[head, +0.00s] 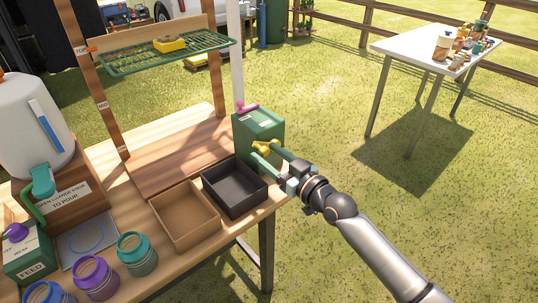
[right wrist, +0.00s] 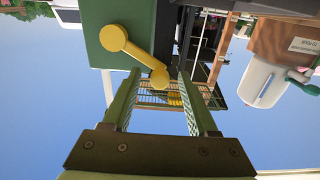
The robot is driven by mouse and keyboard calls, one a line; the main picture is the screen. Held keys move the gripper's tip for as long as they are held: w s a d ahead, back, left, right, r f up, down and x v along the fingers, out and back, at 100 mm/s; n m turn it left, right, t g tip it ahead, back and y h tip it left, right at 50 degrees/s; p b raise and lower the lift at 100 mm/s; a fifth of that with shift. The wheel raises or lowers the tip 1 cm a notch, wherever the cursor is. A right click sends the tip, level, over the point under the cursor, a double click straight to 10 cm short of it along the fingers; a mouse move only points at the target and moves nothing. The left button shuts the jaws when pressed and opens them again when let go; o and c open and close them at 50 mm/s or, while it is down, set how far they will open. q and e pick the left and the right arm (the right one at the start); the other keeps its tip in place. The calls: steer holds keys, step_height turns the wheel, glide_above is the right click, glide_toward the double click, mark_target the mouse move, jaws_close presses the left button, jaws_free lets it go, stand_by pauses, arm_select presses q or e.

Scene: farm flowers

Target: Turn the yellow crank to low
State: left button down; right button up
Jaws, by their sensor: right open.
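The yellow crank (head: 265,146) is on the side of a green box (head: 259,127) at the right end of the wooden bench. In the right wrist view, the crank (right wrist: 136,48) has a round hub on the green box (right wrist: 125,15) and an arm slanting to a rounded knob. My right gripper (head: 264,156) is open at the crank. In the right wrist view, the knob lies between the tips of my right gripper (right wrist: 159,76), with gaps on both sides. No low mark is readable. My left gripper is not in view.
A black tray (head: 234,204) and a brown tray (head: 186,232) sit on the bench beside the green box. A green wire rack (head: 140,58) holds a yellow item. Several jars and a white dispenser (head: 32,120) stand at left. Open grass lies right.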

jaws_close()
stand_by(0.5)
stand_by(1.0)
